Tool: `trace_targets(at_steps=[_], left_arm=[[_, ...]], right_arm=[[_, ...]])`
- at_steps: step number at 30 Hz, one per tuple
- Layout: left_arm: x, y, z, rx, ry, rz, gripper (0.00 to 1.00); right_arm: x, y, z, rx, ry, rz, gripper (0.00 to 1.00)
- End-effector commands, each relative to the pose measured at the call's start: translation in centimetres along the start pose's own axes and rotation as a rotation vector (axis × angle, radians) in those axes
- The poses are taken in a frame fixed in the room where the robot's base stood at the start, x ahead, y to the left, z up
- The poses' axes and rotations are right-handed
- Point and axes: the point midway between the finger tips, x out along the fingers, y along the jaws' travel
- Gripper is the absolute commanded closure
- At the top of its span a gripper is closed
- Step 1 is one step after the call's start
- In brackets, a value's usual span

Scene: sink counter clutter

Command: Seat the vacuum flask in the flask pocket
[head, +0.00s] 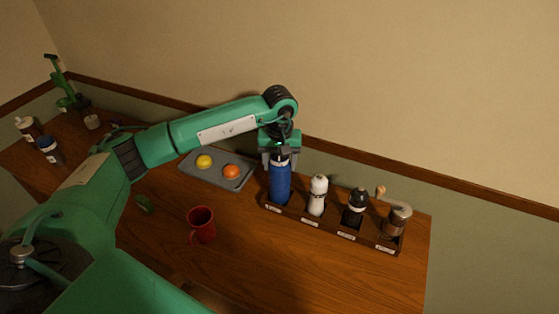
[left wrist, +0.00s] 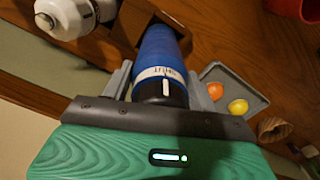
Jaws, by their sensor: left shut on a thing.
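The vacuum flask (head: 280,180) is blue with a dark top and stands upright at the left end of the dark wooden rack (head: 328,226). My left gripper (head: 280,158) comes from above and is shut on the flask's upper part. In the left wrist view the flask (left wrist: 160,58) lies between the fingers, with a white label near its dark top. The flask's lower end is at the rack's leftmost pocket; the rack's front wall hides its base, so I cannot tell how deep it sits. My right gripper is not in view.
A white grinder (head: 317,196), a black grinder (head: 356,205) and a hand-crank mill (head: 396,218) stand in the rack to the right. A grey tray (head: 222,181) with yellow and orange fruit is left. A red mug (head: 201,224) stands in front. The wall is close behind.

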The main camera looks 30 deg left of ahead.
Motion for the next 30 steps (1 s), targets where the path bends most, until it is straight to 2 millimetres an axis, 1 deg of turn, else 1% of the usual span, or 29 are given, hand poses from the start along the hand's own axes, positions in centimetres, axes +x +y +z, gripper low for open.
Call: trace_targets(at_steps=[6, 7, 8, 9, 10, 17, 21, 23, 26, 30], left_arm=[[0.4, 0.0, 0.0, 0.0, 0.001, 0.001, 0.98], [0.3, 0.0, 0.0, 0.0, 0.0, 0.0, 0.35], [0.2, 0.0, 0.0, 0.0, 0.0, 0.0, 0.29], [0.2, 0.0, 0.0, 0.0, 0.0, 0.0, 0.21], [0.2, 0.0, 0.0, 0.0, 0.0, 0.0, 0.19], [0.2, 0.0, 0.0, 0.0, 0.0, 0.0, 0.19], [-0.2, 0.0, 0.0, 0.0, 0.0, 0.0, 0.19], [-0.5, 0.1, -0.1, 0.001, 0.003, 0.001, 0.19], [-2.1, 0.1, -0.1, 0.002, 0.004, 0.002, 0.19], [-5.0, 0.1, -0.1, 0.001, 0.006, 0.002, 0.19]], right_arm=[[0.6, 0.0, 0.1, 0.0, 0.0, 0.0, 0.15], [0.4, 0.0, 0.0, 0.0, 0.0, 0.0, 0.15], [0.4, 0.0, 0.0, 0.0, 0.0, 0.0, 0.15], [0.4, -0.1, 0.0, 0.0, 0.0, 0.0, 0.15], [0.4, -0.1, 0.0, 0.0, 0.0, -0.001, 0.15], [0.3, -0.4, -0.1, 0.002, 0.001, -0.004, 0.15], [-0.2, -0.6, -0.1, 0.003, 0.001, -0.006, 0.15], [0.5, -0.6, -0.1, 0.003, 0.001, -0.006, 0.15], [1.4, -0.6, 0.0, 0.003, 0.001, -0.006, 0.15], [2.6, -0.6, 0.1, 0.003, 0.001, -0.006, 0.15]])
